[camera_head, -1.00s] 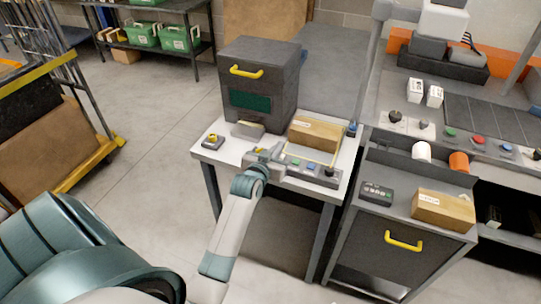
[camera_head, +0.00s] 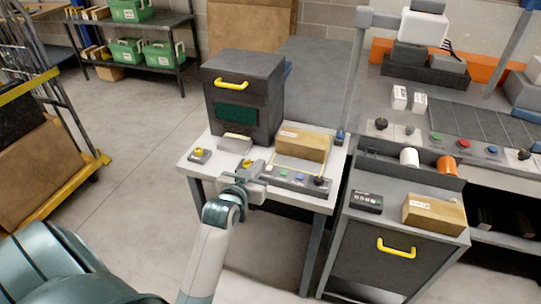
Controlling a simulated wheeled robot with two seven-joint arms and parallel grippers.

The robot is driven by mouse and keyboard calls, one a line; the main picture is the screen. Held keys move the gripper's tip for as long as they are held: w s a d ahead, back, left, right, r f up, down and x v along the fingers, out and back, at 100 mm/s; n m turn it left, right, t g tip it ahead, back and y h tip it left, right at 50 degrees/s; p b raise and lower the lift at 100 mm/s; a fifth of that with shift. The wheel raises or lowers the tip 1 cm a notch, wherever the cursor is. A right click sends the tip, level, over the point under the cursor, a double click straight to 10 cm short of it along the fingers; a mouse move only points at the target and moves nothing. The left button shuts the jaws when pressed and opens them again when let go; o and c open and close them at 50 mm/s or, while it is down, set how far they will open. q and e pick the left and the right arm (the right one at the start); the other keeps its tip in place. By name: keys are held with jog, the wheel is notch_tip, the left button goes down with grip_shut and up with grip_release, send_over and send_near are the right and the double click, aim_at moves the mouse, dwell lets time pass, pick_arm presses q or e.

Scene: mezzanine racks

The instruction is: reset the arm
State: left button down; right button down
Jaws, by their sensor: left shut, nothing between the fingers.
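My left arm comes in from the lower left and reaches up to the small white table (camera_head: 195,165). My left gripper (camera_head: 241,171) is shut and empty at the table's front edge, just left of a grey button panel (camera_head: 297,181) with coloured buttons. I cannot tell whether it touches the panel. My right gripper is not in view.
On the table stand a dark box with a yellow handle (camera_head: 232,84), a cardboard box (camera_head: 301,145) and a yellow-topped button (camera_head: 199,154). A grey cabinet (camera_head: 385,262) stands to the right. A cart (camera_head: 40,150) is at left. Floor between is clear.

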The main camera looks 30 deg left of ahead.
pick_arm(q)
jog(key=s+d+f+m+g+h, duration=0.1)
jog(key=s+d+f+m+g, duration=0.15)
jog(key=s+d+f, duration=0.45)
jog(key=s+d+f+m+g+h, duration=0.15)
jog(key=s+d+f+g, duration=0.3)
jog(key=s, duration=0.45)
jog(key=s+d+f+g+h, duration=0.1)
jog(key=s+d+f+g, duration=0.15)
jog(key=s, duration=0.65)
jog(key=s+d+f+g, duration=0.2)
jog(key=s+d, duration=0.1)
jog(key=s, duration=0.6)
notch_tip(320, 180, down, 32)
jog(key=g+b, duration=0.1)
jog(key=b, duration=0.2)
jog(key=s+a+f+m+g+b, duration=0.1)
jog(key=s+a+f+b, duration=0.2)
jog(key=s+f, duration=1.6)
jog(key=shift+f, duration=0.6)
